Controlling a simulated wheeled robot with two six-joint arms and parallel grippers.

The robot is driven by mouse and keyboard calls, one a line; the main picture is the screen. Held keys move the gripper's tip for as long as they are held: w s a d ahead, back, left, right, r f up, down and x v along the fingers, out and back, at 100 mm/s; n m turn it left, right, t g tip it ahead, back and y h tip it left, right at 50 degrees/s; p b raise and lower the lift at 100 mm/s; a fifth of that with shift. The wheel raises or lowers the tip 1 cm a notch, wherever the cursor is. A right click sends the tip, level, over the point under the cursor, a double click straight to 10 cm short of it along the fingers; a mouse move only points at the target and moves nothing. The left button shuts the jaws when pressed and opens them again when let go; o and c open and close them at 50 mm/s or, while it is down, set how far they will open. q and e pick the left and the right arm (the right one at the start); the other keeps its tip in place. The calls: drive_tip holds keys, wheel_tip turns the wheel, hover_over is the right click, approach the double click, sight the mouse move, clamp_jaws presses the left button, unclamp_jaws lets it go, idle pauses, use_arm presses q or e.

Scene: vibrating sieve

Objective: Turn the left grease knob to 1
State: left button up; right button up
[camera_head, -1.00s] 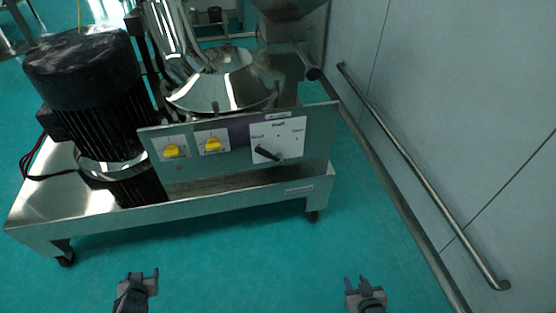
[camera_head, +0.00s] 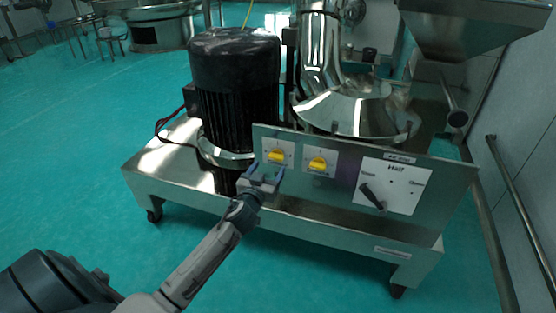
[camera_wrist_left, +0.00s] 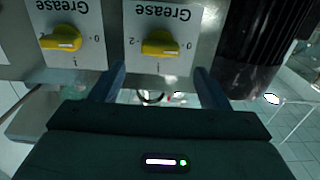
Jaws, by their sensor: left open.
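The left grease knob (camera_head: 278,156) is yellow, on a white plate on the machine's front panel. In the upside-down left wrist view, this knob (camera_wrist_left: 160,44) is the right one of two, with 0 and 2 at its sides and 1 below. Its grip lies roughly across, along the 0–2 line; I cannot tell which end points. My left gripper (camera_head: 266,172) is open and empty, just in front of and slightly below the knob. In the wrist view, its fingers (camera_wrist_left: 159,72) straddle the knob's line, apart from it. My right gripper is out of view.
A second yellow grease knob (camera_head: 318,164) sits to the right. Farther right is a black lever switch (camera_head: 373,196) on a white plate (camera_head: 397,186). A black motor (camera_head: 235,90) stands behind the panel's left end. The machine's base ledge (camera_head: 310,226) juts out below.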

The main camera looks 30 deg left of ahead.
sight(274, 158)
use_arm(q)
drive_tip(key=x, duration=0.6)
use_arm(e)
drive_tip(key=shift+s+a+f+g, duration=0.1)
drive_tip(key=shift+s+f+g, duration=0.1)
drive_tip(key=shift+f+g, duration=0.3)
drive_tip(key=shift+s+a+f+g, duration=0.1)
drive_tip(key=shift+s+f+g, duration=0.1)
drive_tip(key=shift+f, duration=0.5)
use_arm(q)
drive_tip(key=shift+c, duration=0.4)
drive_tip(key=c, duration=0.9)
